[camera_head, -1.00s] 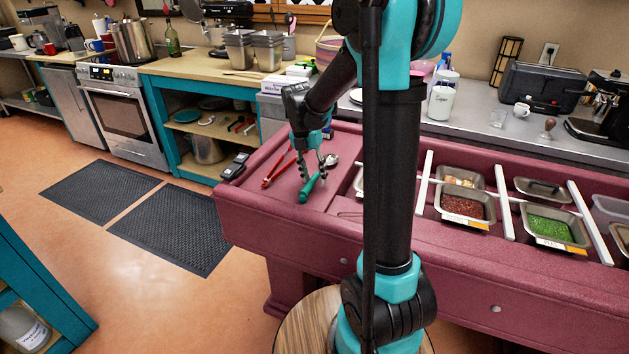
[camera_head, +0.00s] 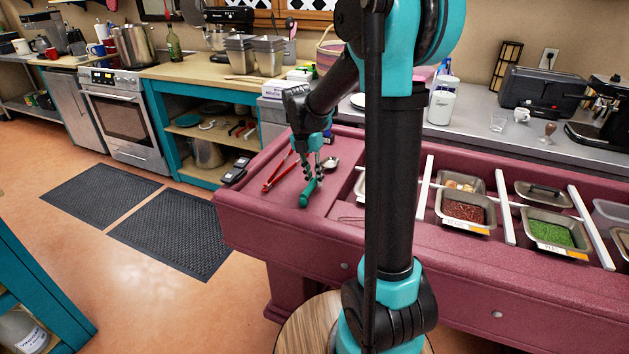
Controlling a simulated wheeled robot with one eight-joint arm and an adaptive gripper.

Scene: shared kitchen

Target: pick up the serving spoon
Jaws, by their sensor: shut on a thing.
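The serving spoon (camera_head: 331,164) has a silver bowl and a green handle. It is over the left part of the maroon counter (camera_head: 342,196), with its handle pointing toward the front. My gripper (camera_head: 313,179) points down, with its dark fingers shut on the handle. The fingers hide part of the spoon between bowl and handle. I cannot tell whether the spoon still touches the counter.
Red tongs (camera_head: 278,173) lie just left of my gripper. Metal food pans, one with dark red bits (camera_head: 464,211) and one with green bits (camera_head: 549,234), sit in the counter on the right. My arm column blocks the middle.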

